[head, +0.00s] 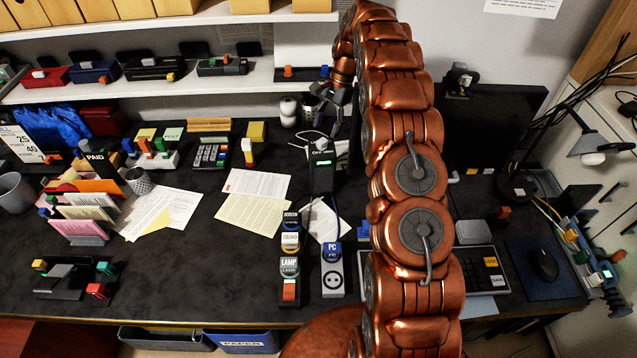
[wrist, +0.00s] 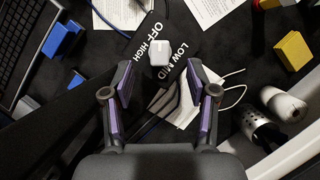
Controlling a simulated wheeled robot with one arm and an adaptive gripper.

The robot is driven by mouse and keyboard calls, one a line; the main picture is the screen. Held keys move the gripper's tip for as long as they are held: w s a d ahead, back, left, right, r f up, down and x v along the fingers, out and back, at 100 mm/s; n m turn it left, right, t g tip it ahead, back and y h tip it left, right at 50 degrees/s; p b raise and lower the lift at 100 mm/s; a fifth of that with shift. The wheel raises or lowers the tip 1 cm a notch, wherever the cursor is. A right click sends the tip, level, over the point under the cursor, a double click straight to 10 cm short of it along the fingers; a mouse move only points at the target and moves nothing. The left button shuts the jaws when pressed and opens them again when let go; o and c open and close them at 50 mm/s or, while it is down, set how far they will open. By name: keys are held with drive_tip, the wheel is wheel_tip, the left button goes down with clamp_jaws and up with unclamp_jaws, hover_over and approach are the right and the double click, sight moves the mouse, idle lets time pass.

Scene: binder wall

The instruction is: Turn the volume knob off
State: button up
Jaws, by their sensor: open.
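A pale grey knob (wrist: 158,52) stands on a black panel (wrist: 178,56) in the wrist view. White words OFF and HIGH are to the left of the knob, LOW and MID to its right. I cannot tell which word it points to. In the head view a black box (head: 322,178) with a light knob-like top and a green patch stands at the table's middle, below my gripper. My gripper (wrist: 159,72) is open, its purple-padded fingers apart on either side of the panel. The knob lies between and beyond the fingertips, with nothing held. My gripper also shows in the head view (head: 338,97).
Switch blocks labelled LAMP (head: 289,268) and PC (head: 332,250) stand nearer the table's front. Papers (head: 250,215) lie to the left. A dark monitor (head: 490,125) stands to the right behind my arm. Cables and a perforated cup (wrist: 258,128) are near the gripper in the wrist view.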

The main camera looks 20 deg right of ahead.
drive_tip(key=shift+s+a+r+n+h+b, duration=0.5)
drive_tip(key=shift+s+a+r+n+b, duration=1.35)
drive_tip(key=shift+s+a+r, duration=2)
drive_tip(key=s+a+n+b, duration=0.2)
drive_tip(key=s+a, duration=0.1)
drive_tip(key=s, duration=0.5)
drive_tip(key=s+a+n+h+b, duration=0.1)
drive_tip(key=s+a+n+b, duration=0.1)
drive_tip(key=s, duration=0.7)
drive_tip(key=shift+s+a+r+n+h, duration=0.3)
drive_tip(key=shift+a+r+n, duration=0.1)
drive_tip(key=shift+a, duration=0.15)
